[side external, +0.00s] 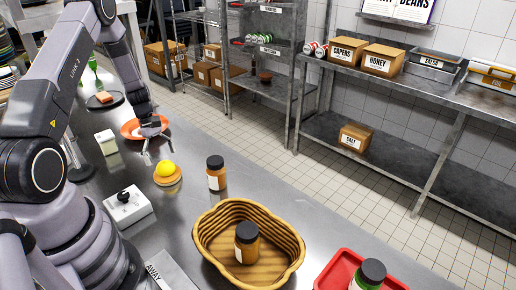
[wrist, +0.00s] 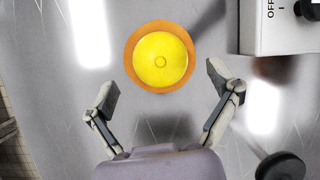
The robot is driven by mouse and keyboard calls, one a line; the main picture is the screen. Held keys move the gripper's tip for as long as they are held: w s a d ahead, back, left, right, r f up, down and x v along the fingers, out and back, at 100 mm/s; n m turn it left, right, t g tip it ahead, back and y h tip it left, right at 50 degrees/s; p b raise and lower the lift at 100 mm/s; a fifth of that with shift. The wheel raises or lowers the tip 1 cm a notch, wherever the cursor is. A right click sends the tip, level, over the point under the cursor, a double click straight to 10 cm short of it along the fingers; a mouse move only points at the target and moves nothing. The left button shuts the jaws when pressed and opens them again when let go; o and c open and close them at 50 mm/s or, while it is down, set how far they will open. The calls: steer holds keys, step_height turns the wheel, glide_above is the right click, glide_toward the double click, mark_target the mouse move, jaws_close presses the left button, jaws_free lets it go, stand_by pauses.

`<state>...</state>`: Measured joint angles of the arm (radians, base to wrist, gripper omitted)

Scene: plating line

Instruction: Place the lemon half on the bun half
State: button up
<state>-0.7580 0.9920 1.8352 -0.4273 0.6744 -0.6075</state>
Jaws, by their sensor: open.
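The lemon half (side external: 166,169) is yellow and rests on top of the tan bun half (side external: 168,180) on the steel counter. In the wrist view the lemon half (wrist: 159,59) sits roughly centred on the bun half (wrist: 132,58), whose orange-brown rim shows all around it. My gripper (side external: 146,149) is above the counter, behind the bun. In the wrist view my gripper (wrist: 165,90) is open and empty, its two fingers apart on either side below the bun. Neither finger touches the lemon or bun.
A white switch box (side external: 128,206) stands left of the bun. A brown jar (side external: 216,173) stands to its right. A wicker basket (side external: 290,240) holding another jar is nearer. An orange plate (side external: 132,130) lies behind, partly hidden by my gripper. A red tray (side external: 333,276) is at the front right.

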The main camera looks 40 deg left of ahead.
steer(key=v, duration=1)
steer(key=w+d+r+m+y, duration=0.1)
steer(key=d+r+m, duration=0.2)
steer(key=d+r, duration=0.35)
steer(key=d+r+m+y, duration=0.2)
steer(key=d+r+m, duration=0.2)
steer(key=r, duration=0.5)
steer(key=s+d+r+m+t+y, duration=0.1)
steer(key=s+d+r+m+t, duration=0.2)
steer(key=s+d+r+m, duration=0.5)
steer(key=s+d+r+m+t, duration=0.3)
steer(key=s+d+m, duration=0.2)
steer(key=s+d, duration=0.2)
steer(key=shift+s+d+y, duration=0.25)
steer(key=shift+s+y, duration=0.05)
steer(key=shift+s, duration=0.6)
